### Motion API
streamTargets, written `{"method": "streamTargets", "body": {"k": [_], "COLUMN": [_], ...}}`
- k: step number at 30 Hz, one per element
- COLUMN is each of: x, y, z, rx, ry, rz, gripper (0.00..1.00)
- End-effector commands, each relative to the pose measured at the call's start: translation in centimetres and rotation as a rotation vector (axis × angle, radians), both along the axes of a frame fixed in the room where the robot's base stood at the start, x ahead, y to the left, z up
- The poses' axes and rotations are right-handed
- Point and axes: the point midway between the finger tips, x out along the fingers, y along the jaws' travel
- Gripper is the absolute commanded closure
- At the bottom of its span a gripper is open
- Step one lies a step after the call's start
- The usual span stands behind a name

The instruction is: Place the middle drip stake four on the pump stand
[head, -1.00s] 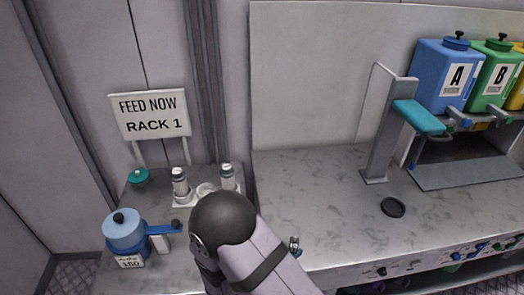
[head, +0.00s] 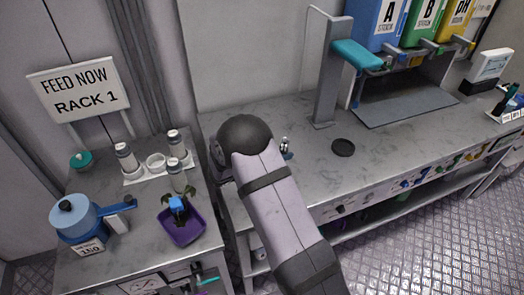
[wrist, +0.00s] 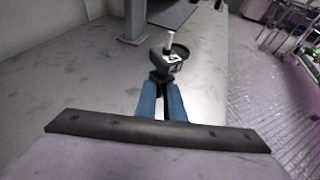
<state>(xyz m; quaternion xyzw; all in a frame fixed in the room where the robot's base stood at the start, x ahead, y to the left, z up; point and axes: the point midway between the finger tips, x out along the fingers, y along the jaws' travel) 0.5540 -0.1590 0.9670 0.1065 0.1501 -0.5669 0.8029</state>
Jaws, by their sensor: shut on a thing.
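My gripper (wrist: 160,103) has blue fingers and is shut on a small dark grey piece with a white upright tip and a pale label, which I take for the drip stake (wrist: 166,60). Its number is too small to read. In the head view the held piece (head: 285,147) shows just past my arm, over the counter. A grey upright stand with a teal arm (head: 330,80), possibly the pump stand, rises behind it to the right. Its foot also shows in the wrist view (wrist: 133,22). A black round disc (head: 343,148) lies right of the held piece.
Blue, green and yellow stock tanks (head: 425,25) stand at the back right above a grey shelf (head: 405,95). On the left side table are a blue pot (head: 75,215), a purple tray (head: 182,228) and white-capped bottles (head: 125,157). Counter (head: 270,115) near the stand is mostly clear.

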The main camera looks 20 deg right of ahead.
Motion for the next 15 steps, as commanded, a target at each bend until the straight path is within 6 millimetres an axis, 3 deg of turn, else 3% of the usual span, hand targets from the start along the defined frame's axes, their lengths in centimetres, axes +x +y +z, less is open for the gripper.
{"method": "streamTargets", "body": {"k": [3, 6, 15], "x": [3.5, 5.2, 5.5], "y": [1.0, 1.7, 2.1], "z": [1.6, 2.3, 1.9], "rx": [-0.003, -0.006, -0.011], "ry": [-0.005, -0.001, -0.004], "rz": [0.09, 0.169, 0.243], "gripper": [1.0, 1.0, 1.0]}}
